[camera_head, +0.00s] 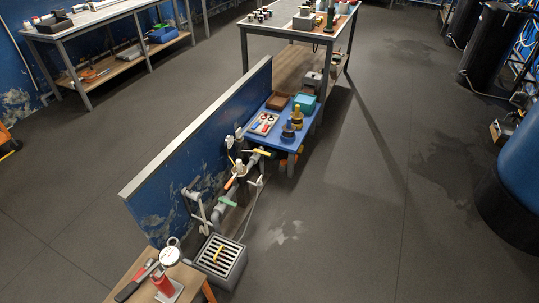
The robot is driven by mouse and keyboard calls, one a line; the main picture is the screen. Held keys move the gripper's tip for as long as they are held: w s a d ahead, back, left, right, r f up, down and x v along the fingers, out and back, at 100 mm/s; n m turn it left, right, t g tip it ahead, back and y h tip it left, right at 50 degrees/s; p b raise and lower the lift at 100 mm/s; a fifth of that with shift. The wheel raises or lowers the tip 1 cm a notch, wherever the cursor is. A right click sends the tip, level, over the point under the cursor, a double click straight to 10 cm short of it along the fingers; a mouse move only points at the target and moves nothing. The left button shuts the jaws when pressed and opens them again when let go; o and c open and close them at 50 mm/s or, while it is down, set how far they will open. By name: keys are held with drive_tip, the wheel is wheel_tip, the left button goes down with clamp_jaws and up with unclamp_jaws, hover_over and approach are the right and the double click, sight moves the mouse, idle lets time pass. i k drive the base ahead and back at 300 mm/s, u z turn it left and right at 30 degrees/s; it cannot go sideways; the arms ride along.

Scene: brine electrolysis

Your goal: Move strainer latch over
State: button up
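A grey box with a dark slotted grate top (233,249) stands on the floor at the lower middle, at the near end of a low blue wall. A small yellow piece (217,255) lies across the grate slats; it may be the strainer latch, but I cannot tell for sure. Grey pipework (217,211) rises behind the box along the wall. It carries an orange handle (229,183), a green handle (228,202) and a yellow handle (262,153). My gripper is not in view.
A small blue table (270,142) with trays stands beyond the pipes. The low blue wall (190,165) blocks the left side. Open floor (345,230) lies to the right, with dark tanks farther right.

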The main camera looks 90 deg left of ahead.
sight(227, 186)
drive_tip(key=u, duration=2.65)
drive_tip(key=i, duration=3.35)
drive_tip(key=u, duration=2.5)
